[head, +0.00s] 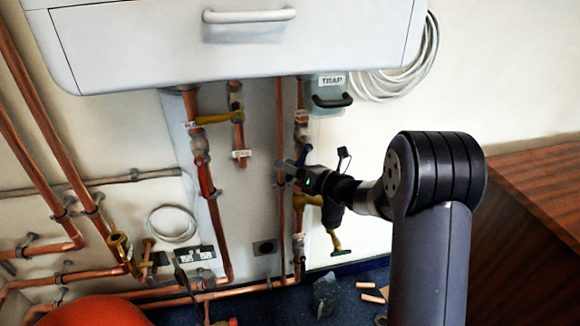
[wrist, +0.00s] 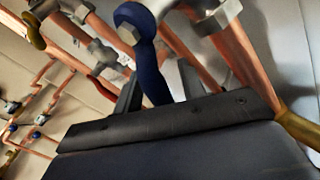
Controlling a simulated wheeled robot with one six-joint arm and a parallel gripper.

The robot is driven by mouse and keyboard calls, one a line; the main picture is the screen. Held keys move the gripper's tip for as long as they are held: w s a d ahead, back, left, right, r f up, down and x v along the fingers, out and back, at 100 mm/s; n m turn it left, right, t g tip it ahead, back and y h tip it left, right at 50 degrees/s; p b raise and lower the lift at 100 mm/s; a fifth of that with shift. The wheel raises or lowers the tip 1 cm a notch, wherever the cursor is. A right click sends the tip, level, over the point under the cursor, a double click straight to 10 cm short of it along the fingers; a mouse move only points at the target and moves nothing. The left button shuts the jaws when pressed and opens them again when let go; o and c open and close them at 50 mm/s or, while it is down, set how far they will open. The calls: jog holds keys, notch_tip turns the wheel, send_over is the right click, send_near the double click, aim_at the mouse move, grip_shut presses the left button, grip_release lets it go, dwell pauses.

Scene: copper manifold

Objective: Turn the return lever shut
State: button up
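A blue lever (head: 303,155) sits on a copper pipe right of centre, under a small white label (head: 301,117) too blurred to read surely. In the wrist view the blue lever (wrist: 149,65) hangs from a round pivot with a bolt head and reaches down between my fingers. My gripper (head: 287,174) is at this pipe, just below the lever in the head view. In the wrist view my gripper (wrist: 160,88) looks open, with one finger on each side of the lever and a gap on the right. Contact on the left cannot be told.
A white boiler (head: 240,55) hangs above. Yellow levers (head: 213,118) (head: 309,199) sit on pipes left of and below my gripper. A brown wooden panel (head: 530,210) stands right of my arm. Pipe offcuts (head: 371,298) lie on the floor.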

jog(key=shift+c, duration=0.3)
grip_shut()
dwell(0.3)
